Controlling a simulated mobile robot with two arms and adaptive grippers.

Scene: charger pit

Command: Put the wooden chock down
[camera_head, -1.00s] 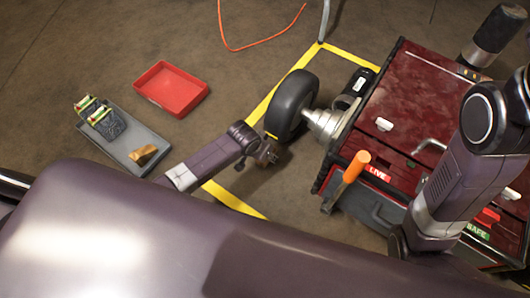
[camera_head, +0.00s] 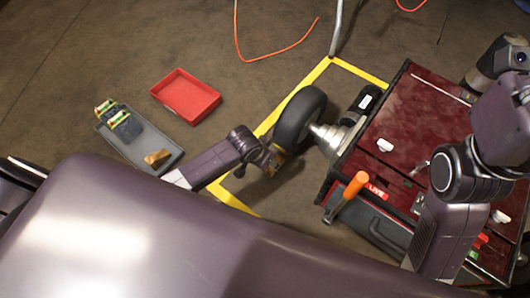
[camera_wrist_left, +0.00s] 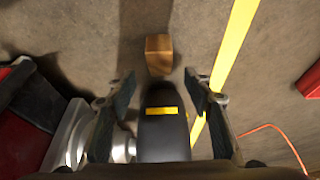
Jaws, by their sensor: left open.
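A small wooden chock (camera_wrist_left: 158,55) sits on the floor beyond the end of the black tyre (camera_wrist_left: 163,135) in the left wrist view. My left gripper (camera_wrist_left: 160,82) is open, its two fingers on either side of the tyre in the picture, with gaps between the fingertips and the chock. In the head view, my left gripper (camera_head: 272,162) is low beside the wheel (camera_head: 297,120); whether the chock shows there is hard to tell. Another wooden block (camera_head: 157,158) lies in the grey tray (camera_head: 140,158). My right arm is over the red cabinet; its gripper is out of view.
The red cabinet (camera_head: 400,115) stands right of the wheel, with an orange-handled lever (camera_head: 347,195) at its front near a LIVE label. A red tray (camera_head: 186,96) lies on the floor at left. Yellow floor tape (camera_head: 350,68) and an orange cable (camera_head: 275,55) run behind.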

